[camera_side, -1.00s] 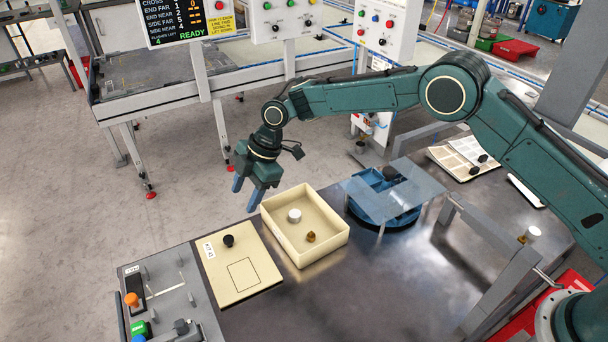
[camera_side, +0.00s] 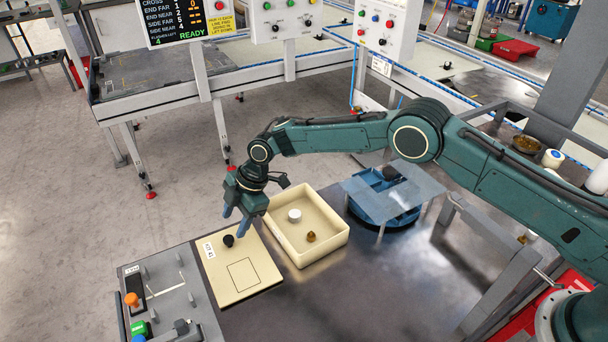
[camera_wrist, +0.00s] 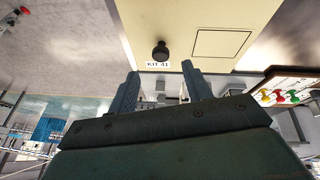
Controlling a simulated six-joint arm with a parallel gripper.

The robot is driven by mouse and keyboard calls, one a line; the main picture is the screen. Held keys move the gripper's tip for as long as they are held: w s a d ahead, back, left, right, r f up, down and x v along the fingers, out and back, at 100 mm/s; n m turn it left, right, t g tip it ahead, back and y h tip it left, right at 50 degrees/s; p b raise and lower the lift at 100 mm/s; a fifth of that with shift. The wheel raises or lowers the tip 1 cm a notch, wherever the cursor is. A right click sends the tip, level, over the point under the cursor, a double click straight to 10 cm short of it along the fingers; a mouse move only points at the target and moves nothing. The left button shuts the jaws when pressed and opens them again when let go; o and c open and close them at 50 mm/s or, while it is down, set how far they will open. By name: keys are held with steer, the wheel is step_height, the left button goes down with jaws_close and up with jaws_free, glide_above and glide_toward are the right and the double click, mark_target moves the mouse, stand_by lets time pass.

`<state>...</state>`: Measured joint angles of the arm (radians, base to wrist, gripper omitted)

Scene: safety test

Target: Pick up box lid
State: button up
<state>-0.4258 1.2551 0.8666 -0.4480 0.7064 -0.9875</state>
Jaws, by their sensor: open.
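The box lid (camera_side: 257,281) is a flat cream panel lying on the dark table, with a black knob (camera_side: 229,241), a label and a square outline. In the wrist view the lid (camera_wrist: 205,18) shows at the top, with its knob (camera_wrist: 160,50) beside the "KIT 41" label. The open cream box (camera_side: 341,247) stands just right of the lid and holds a white round piece (camera_side: 295,215) and a small brass piece (camera_side: 311,236). My gripper (camera_side: 235,226) is open and empty above the lid's far part, close to the knob. It also shows in the wrist view (camera_wrist: 158,82), its fingers apart.
A grey fixture panel (camera_side: 207,322) with orange, green and blue knobs lies left of the lid. A blue round holder (camera_side: 402,216) under a clear plate (camera_side: 372,190) stands right of the box. The front middle of the table is clear.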

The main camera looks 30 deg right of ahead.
mark_target(228, 238)
steer(key=shift+a+f, duration=0.1)
steer(key=shift+f, duration=0.15)
steer(key=shift+x, duration=2.6)
steer(key=c, duration=1)
jaws_close()
steer(key=shift+r, duration=0.1)
step_height(228, 238, up, 20)
